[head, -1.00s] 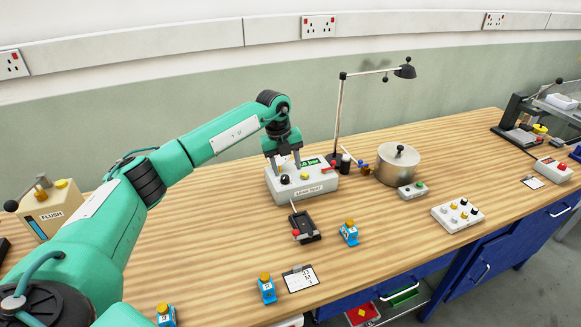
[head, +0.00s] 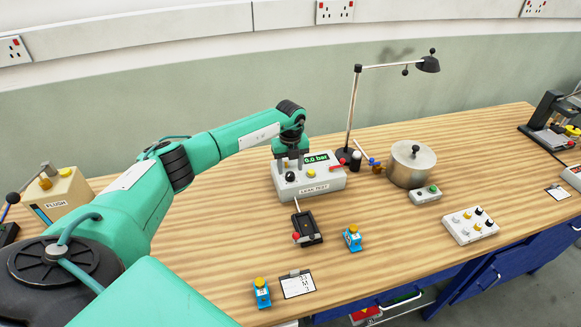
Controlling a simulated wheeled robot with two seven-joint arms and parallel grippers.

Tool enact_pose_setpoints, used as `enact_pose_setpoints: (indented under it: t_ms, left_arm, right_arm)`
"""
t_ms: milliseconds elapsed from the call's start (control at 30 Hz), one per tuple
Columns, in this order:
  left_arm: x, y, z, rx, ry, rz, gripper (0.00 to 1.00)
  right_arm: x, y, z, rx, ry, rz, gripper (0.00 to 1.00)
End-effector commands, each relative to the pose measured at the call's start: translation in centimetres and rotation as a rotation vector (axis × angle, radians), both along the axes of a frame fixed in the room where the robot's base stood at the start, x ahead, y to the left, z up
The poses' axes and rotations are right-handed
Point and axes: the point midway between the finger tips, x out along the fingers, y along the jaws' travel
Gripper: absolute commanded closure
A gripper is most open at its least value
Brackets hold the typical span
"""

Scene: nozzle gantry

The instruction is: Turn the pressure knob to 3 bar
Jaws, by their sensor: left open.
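The grey leak test box (head: 325,186) stands on the bench in the middle of the head view. Its black pressure knob (head: 291,177) is on the left of the top face, and a green display (head: 317,157) behind appears to read 0.0 bar. My left gripper (head: 292,165) points down over the left part of the box, fingers apart. It is open, just above and behind the knob in the picture; I cannot tell whether it touches. The knob's pointer is too small to read. My right gripper is not in view.
A yellow button (head: 311,174) and a red lever (head: 338,162) sit close to the knob. A lamp (head: 354,110) and a metal pot (head: 411,166) stand behind and to the right. A black tray-like device (head: 307,227) lies in front.

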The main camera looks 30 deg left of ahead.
Motion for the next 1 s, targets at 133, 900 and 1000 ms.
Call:
enact_pose_setpoints:
  t_ms: [133, 900, 1000]
  left_arm:
    - [0.0, 0.0, -1.8, 0.001, 0.002, 0.001, 0.49]
    - [0.0, 0.0, -2.7, 0.001, -0.001, -0.002, 0.93]
    - [0.0, 0.0, -2.8, 0.000, -0.001, -0.011, 0.93]
  right_arm:
    - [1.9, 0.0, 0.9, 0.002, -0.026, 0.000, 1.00]
    - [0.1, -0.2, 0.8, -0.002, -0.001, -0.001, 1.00]
    - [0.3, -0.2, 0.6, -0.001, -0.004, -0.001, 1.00]
